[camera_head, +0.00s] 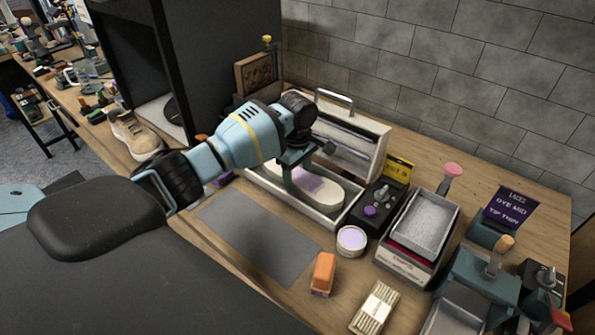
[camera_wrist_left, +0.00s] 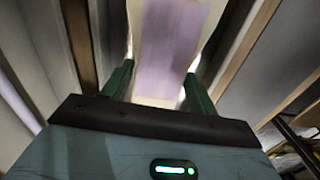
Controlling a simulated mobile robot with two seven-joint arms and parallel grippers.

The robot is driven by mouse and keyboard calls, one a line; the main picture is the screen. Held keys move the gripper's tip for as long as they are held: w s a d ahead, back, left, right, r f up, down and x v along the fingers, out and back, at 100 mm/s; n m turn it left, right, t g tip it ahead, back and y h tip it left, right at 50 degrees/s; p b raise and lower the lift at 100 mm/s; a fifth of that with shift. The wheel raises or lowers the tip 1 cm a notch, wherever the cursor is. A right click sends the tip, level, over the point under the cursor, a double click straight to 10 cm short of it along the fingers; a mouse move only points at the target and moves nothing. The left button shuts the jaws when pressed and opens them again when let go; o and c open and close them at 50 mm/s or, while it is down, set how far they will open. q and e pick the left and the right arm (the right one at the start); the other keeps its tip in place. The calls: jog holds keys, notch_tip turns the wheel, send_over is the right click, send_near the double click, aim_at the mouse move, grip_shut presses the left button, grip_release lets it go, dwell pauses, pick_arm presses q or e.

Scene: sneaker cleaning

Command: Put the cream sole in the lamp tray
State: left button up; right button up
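The cream sole (camera_head: 318,190) lies in the white lamp tray (camera_head: 318,234), under the raised lamp hood (camera_head: 352,140), with a pale purple glow on it. My left gripper (camera_head: 295,180) reaches over the sole from the left, one green finger showing in front of it in the head view. In the left wrist view, the two green fingers (camera_wrist_left: 160,78) stand on either side of the purple-lit sole (camera_wrist_left: 170,45). I cannot tell whether they press on it or stand slightly apart. The far finger is mostly hidden in the head view. My right gripper is not in view.
A grey mat (camera_head: 258,232) lies in front of the tray. A round lilac jar (camera_head: 351,240), an orange block (camera_head: 323,272) and a black control box (camera_head: 377,205) are close by. A metal tray (camera_head: 423,226) stands to the right. A tan sneaker (camera_head: 137,136) stands at left.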

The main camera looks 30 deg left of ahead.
aim_at(298, 175)
pick_arm(q)
jog(key=o, duration=0.3)
jog(key=shift+o, duration=0.2)
notch_tip(298, 175, up, 12)
jog(key=p, duration=0.1)
jog(key=shift+r, duration=0.15)
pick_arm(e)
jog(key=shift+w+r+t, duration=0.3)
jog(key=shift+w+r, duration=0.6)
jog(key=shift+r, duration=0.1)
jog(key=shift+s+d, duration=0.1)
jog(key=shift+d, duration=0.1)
